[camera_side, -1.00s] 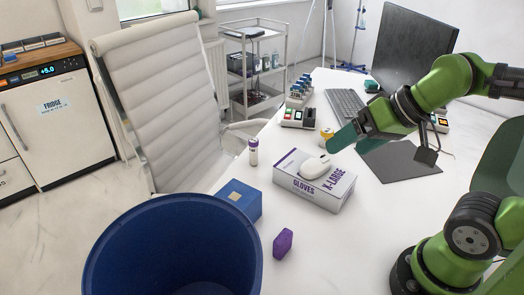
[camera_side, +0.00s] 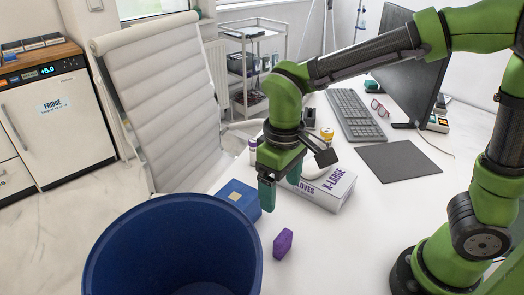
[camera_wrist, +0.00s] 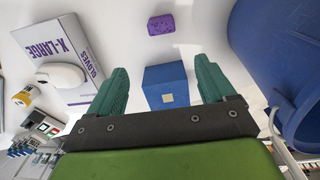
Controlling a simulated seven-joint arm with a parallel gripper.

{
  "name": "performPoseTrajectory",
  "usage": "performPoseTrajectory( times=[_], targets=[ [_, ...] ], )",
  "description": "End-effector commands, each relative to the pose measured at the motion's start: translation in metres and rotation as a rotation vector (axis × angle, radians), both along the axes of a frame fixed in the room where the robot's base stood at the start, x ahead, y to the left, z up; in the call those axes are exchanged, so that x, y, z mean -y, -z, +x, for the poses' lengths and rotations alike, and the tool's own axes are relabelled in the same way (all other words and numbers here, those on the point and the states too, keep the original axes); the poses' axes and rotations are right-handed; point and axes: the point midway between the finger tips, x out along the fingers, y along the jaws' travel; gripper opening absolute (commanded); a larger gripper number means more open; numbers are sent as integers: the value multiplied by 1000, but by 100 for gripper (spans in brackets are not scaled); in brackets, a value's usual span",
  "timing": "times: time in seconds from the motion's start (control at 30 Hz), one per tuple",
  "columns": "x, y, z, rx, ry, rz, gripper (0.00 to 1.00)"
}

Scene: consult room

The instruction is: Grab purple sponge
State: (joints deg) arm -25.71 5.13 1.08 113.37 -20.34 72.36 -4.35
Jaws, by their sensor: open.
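The purple sponge (camera_side: 283,243) lies on the white table, to the right of the blue bin in the side view. In the wrist view the sponge (camera_wrist: 160,24) is at the top centre, beyond my fingertips. My gripper (camera_side: 280,193) points down above the table, near the blue box and the glove box, with the sponge nearer the side camera. In the wrist view my gripper (camera_wrist: 162,82) has its two teal fingers wide apart, with nothing held between them.
A blue box (camera_wrist: 165,84) shows between my fingers in the wrist view. The X-Large gloves box (camera_side: 335,191) stands close to my gripper, with a white mouse-like object (camera_wrist: 62,75) on it. The large blue bin (camera_side: 172,205) is beside the sponge. Table around the sponge is clear.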

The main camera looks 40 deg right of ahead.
Motion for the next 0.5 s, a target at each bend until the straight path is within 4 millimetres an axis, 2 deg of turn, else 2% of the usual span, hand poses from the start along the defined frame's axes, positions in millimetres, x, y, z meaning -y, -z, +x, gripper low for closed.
performPoseTrajectory(
  times=[0.3,0.5],
  targets=[
    [1,68,-2,-9,1,-3,83],
    [1,101,-2,-5,2,0,83]
  ],
)
